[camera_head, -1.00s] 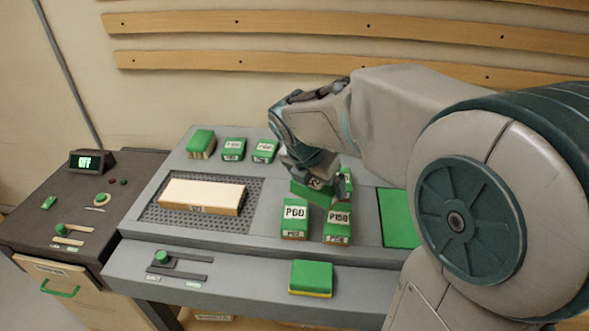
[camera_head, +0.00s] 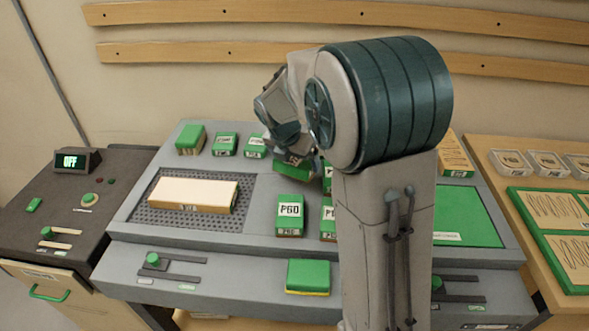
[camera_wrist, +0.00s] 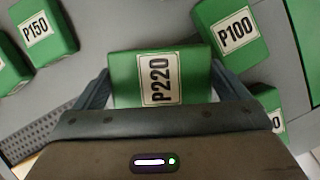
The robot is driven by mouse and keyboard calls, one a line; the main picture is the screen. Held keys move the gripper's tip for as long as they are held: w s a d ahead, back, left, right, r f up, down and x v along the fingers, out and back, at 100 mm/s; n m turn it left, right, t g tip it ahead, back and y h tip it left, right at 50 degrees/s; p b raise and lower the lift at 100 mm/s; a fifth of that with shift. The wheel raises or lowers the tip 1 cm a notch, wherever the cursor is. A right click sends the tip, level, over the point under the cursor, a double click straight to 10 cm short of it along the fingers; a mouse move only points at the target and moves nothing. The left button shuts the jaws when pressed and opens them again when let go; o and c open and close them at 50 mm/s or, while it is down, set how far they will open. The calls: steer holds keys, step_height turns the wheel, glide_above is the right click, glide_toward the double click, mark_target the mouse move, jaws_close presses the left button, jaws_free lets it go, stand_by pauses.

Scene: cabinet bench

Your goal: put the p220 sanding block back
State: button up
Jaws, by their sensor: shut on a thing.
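The P220 sanding block (camera_wrist: 160,78), green with a white label, is between the two fingers of my gripper (camera_wrist: 160,95), which is shut on it. In the head view my gripper (camera_head: 296,160) holds the green block (camera_head: 292,169) over the bench, behind the P60 block (camera_head: 290,203). The P150 block (camera_wrist: 42,27) and the P100 block (camera_wrist: 231,32) lie ahead of the held block in the wrist view, apart from it. I cannot tell how high the held block is.
A pale wood piece (camera_head: 193,193) lies on a perforated plate (camera_head: 150,215). A green-and-yellow block (camera_head: 308,276) sits at the front. My arm hides the bench's middle right; a green pad (camera_head: 465,215) shows beyond.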

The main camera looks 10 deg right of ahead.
mark_target(295, 171)
steer(key=shift+w+f, duration=0.15)
steer(key=shift+f, duration=1.9)
steer(key=shift+f, duration=0.15)
steer(key=o, duration=0.6)
steer(key=v, duration=1.2)
steer(key=s+d+f+m+y, duration=0.1)
steer(key=s+m, duration=1.1)
steer(key=m, duration=0.2)
steer(key=s+d+f+m+y, duration=0.1)
steer(key=s+d+m+y, duration=0.1)
steer(key=s+m, duration=0.9)
steer(key=shift+s+f+m+g+p, duration=0.2)
steer(key=shift+s+m+g+p, duration=0.15)
steer(key=shift+m, duration=1.25)
steer(key=shift+d, duration=0.1)
